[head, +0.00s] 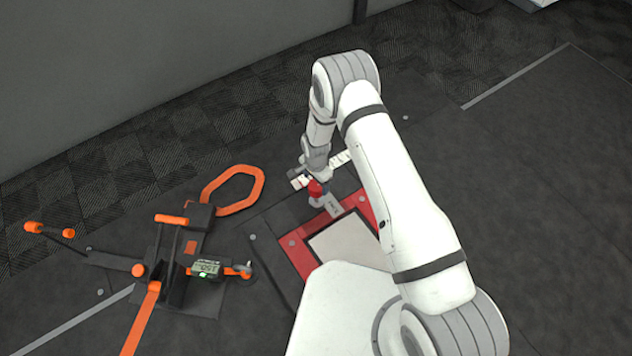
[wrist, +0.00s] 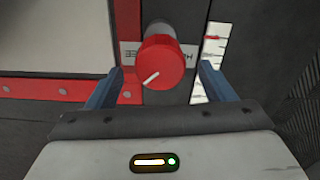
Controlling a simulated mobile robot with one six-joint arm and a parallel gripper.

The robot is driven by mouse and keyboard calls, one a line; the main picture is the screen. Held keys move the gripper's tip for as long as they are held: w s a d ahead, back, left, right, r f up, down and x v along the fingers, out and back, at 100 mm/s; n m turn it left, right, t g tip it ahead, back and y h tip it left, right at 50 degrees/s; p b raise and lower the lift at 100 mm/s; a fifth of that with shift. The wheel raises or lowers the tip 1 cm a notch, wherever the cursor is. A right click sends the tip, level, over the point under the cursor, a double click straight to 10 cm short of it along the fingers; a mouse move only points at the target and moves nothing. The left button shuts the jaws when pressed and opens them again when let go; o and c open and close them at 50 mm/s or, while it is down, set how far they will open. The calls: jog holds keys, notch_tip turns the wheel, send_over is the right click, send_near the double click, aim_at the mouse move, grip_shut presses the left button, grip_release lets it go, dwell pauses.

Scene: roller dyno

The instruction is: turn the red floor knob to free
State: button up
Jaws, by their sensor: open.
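The red floor knob (wrist: 161,62) stands on a dark strip between my fingers in the wrist view. A white pointer line on its face points to the lower left. A grey label plate under it is partly hidden; letters like "EE" show on its left side and an "H" on its right. In the head view the red knob (head: 315,188) sits just below my arm's end. My gripper (wrist: 161,70) is open, with one blue-grey finger on each side of the knob and visible gaps to it.
A red-framed pale plate (head: 345,247) lies beside the knob. A white scale strip (wrist: 211,55) with a red mark lies to its right in the wrist view. An orange-and-black device (head: 190,255) with an orange loop handle (head: 236,190) stands to the left on the floor.

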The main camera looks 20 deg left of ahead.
notch_tip(320, 180, up, 4)
jog(key=shift+f+p, duration=0.25)
jog(key=shift+p, duration=0.2)
jog(key=shift+s, duration=0.1)
jog(key=w+d+r+n+p, duration=0.1)
jog(key=d+r+p, duration=0.4)
jog(key=r, duration=1)
jog(key=w+d+r+n+t+p, duration=0.1)
jog(key=d+r+p, duration=0.35)
jog(key=r, duration=0.95)
jog(key=w+d+r+n+p, duration=0.1)
jog(key=d+r+p, duration=0.35)
jog(key=r, duration=1.05)
jog(key=s+d+r+n+p, duration=0.1)
jog(key=s+d+r+p, duration=0.4)
jog(key=r, duration=0.6)
jog(key=s+d+r+n+t+p, duration=0.1)
jog(key=s+d+r+p, duration=0.5)
jog(key=s+r, duration=0.4)
jog(key=s+d+r+n+p, duration=0.1)
jog(key=s+d+r+p, duration=0.5)
jog(key=r, duration=0.8)
jog(key=shift+s+t, duration=0.3)
jog(key=shift+s, duration=0.5)
